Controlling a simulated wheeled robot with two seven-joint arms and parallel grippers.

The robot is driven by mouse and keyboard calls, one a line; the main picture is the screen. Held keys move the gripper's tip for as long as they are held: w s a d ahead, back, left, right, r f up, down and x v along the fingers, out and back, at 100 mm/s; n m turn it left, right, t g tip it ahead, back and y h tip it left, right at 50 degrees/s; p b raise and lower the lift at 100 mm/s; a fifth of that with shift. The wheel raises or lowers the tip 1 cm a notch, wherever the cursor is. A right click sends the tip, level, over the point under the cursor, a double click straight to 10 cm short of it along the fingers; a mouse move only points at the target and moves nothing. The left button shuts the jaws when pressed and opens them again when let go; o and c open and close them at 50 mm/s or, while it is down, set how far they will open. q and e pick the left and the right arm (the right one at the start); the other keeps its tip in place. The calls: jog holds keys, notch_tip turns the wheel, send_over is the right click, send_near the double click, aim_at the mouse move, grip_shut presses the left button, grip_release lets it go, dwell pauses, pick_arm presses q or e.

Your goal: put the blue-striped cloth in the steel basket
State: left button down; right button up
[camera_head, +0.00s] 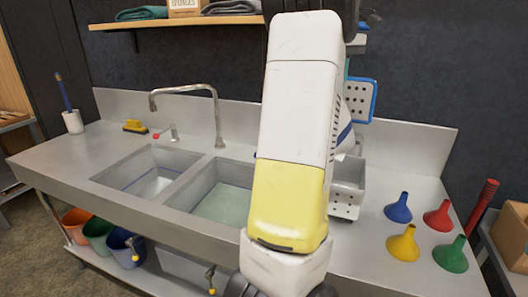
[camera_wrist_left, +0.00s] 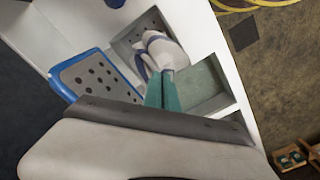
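The blue-striped cloth (camera_wrist_left: 160,50) is white and bunched, and hangs from my left gripper (camera_wrist_left: 161,78). Its teal fingers are close together on it. In the head view the cloth (camera_head: 345,140) shows only in part, at the right edge of my large white and yellow arm link. The perforated steel basket (camera_head: 346,203) is just below it, partly hidden by that link. In the left wrist view the cloth overlaps the basket (camera_wrist_left: 128,45); I cannot tell whether it touches the basket. My right gripper is not in view.
A blue-framed perforated panel (camera_head: 361,98) is behind the basket. Several coloured funnels, including a yellow one (camera_head: 403,245), stand on the counter to the right. Two sink basins (camera_head: 225,200) lie left of my arm, with a tall faucet (camera_head: 217,110) behind.

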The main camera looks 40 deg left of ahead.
pick_arm(q)
jog(key=shift+w+d+f, duration=0.1)
jog(key=shift+w+f, duration=0.1)
jog(key=shift+f, duration=4.85)
jog(key=shift+w+a+f, duration=0.1)
jog(key=shift+w+f, duration=0.1)
jog(key=shift+f, duration=4.9)
jog(key=shift+w+d+f, duration=0.1)
jog(key=shift+w+f, duration=0.1)
jog(key=shift+f, duration=4.85)
jog(key=c, duration=1.6)
grip_release()
jog(key=shift+o, duration=0.4)
jog(key=o, duration=1.2)
jog(key=shift+o, duration=0.2)
jog(key=shift+r, duration=2.75)
